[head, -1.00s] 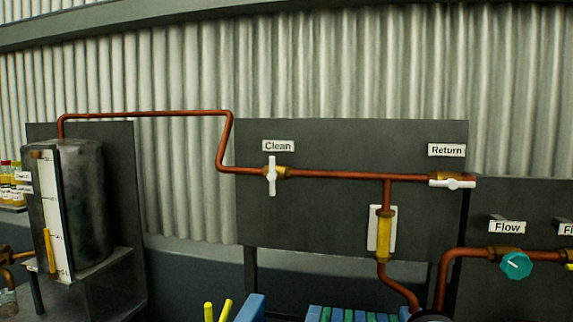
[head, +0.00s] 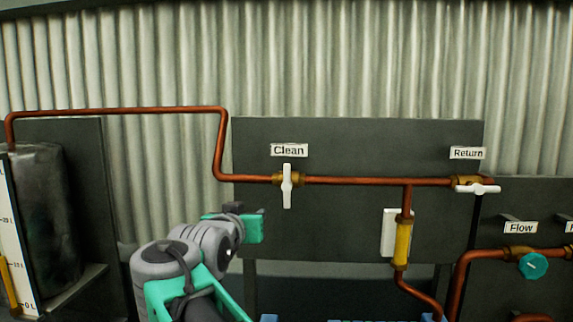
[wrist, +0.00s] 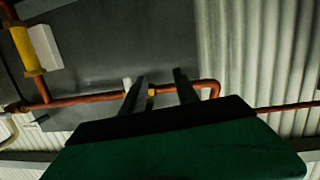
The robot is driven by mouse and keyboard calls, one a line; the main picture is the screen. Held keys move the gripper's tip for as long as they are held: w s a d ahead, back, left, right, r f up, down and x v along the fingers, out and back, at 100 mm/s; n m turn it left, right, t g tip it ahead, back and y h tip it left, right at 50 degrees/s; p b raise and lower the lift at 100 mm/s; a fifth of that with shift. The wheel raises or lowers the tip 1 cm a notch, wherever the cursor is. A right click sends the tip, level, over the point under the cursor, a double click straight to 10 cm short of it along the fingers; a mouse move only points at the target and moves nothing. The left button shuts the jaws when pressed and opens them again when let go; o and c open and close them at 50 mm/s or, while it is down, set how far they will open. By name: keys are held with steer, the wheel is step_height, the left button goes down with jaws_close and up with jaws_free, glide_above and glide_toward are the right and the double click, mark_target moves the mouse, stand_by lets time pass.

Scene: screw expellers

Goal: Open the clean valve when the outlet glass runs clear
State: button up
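The clean valve's white handle (head: 287,186) stands upright, across the copper pipe, under the "Clean" label. The outlet glass (head: 403,241) in the vertical pipe to its right is filled with yellow, and its yellow also shows at the upper left of the wrist view (wrist: 22,48). The return valve's white handle (head: 478,188) lies along the pipe. My gripper (wrist: 160,78) is open and empty, its two dark fingers pointing towards the panel. The clean valve's brass body (wrist: 151,91) shows between the fingers. In the head view my gripper is left of and below the clean handle, apart from it.
A grey tank (head: 40,215) with a level scale stands at the left. A teal flow knob (head: 533,265) is on the lower right panel. The copper pipe (head: 360,181) runs across the dark panel (head: 330,230). Blue things show at the bottom edge.

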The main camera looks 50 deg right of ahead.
mark_target(286, 176)
steer(key=s+d+r+m+g+h, duration=0.2)
steer(key=s+d+r+m+h, duration=0.15)
steer(key=r, duration=0.35)
steer(key=shift+n, duration=0.25)
steer(key=p+x, duration=0.1)
steer(key=x, duration=0.1)
steer(key=p+x, duration=0.1)
steer(key=x, duration=0.1)
steer(key=p+x, duration=0.1)
steer(key=x, duration=0.1)
steer(key=shift+s+d+r, duration=0.25)
steer(key=shift+d+r, duration=0.15)
steer(key=shift+d, duration=0.15)
steer(key=shift+w+d+f, duration=0.15)
steer(key=shift+w+d, duration=0.1)
steer(key=shift+d, duration=0.2)
jaws_close()
